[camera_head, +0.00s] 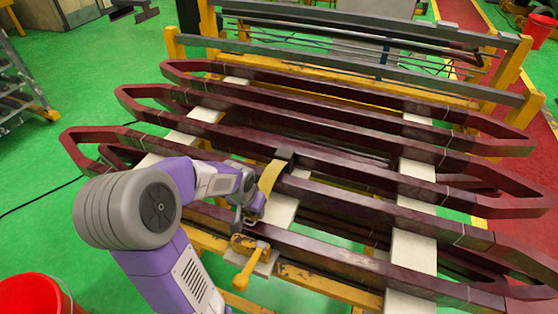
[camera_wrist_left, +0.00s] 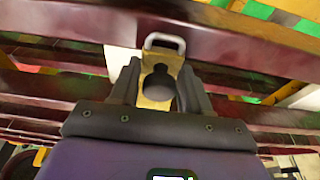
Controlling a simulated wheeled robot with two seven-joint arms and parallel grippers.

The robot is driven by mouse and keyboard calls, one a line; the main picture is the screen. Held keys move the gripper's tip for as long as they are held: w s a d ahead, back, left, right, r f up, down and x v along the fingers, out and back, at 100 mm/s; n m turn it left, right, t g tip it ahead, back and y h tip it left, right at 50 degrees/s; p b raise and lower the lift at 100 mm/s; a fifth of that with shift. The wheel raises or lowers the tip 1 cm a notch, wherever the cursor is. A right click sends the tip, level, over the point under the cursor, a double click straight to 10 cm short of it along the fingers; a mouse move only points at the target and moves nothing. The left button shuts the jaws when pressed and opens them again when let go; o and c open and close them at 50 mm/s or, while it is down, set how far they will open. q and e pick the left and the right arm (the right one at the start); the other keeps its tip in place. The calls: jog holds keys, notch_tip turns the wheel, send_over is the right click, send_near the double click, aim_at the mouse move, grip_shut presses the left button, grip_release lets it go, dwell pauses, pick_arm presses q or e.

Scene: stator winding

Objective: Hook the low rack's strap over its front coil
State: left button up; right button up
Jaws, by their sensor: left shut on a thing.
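The yellow strap (camera_head: 268,178) runs from a dark block (camera_head: 285,154) on a coil bar behind down to my left gripper (camera_head: 256,204). My left gripper is shut on the strap, which shows between the fingers in the left wrist view (camera_wrist_left: 158,88). The strap's grey metal hook (camera_wrist_left: 165,42) sticks out past the fingertips, close to a dark red coil bar (camera_wrist_left: 230,50). In the head view the hook (camera_head: 246,224) hangs just below the gripper, by the front coil (camera_head: 330,252). I cannot tell whether it touches the coil. My right gripper is out of view.
Several dark red coils lie on the low rack across pale spacer boards (camera_head: 412,250). A yellow handle fitting (camera_head: 254,262) stands at the rack's front, close below the gripper. A yellow-and-grey rack (camera_head: 350,62) stands behind. A red bucket (camera_head: 38,294) is at lower left.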

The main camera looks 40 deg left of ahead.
pick_arm(q)
jog(key=shift+s+d, duration=0.2)
jog(key=shift+s, duration=0.45)
jog(key=shift+s+d, duration=0.2)
jog(key=shift+s, duration=0.5)
jog(key=shift+s+d, duration=0.2)
jog(key=shift+s, duration=0.45)
jog(key=o, duration=1.6)
jog(key=p+v, duration=0.1)
jog(key=v, duration=0.1)
jog(key=w+p+v, duration=0.1)
jog(key=p+v, duration=0.3)
jog(key=shift+w+a+r, duration=0.15)
jog(key=shift+a+r, duration=0.05)
jog(key=shift+r, duration=0.4)
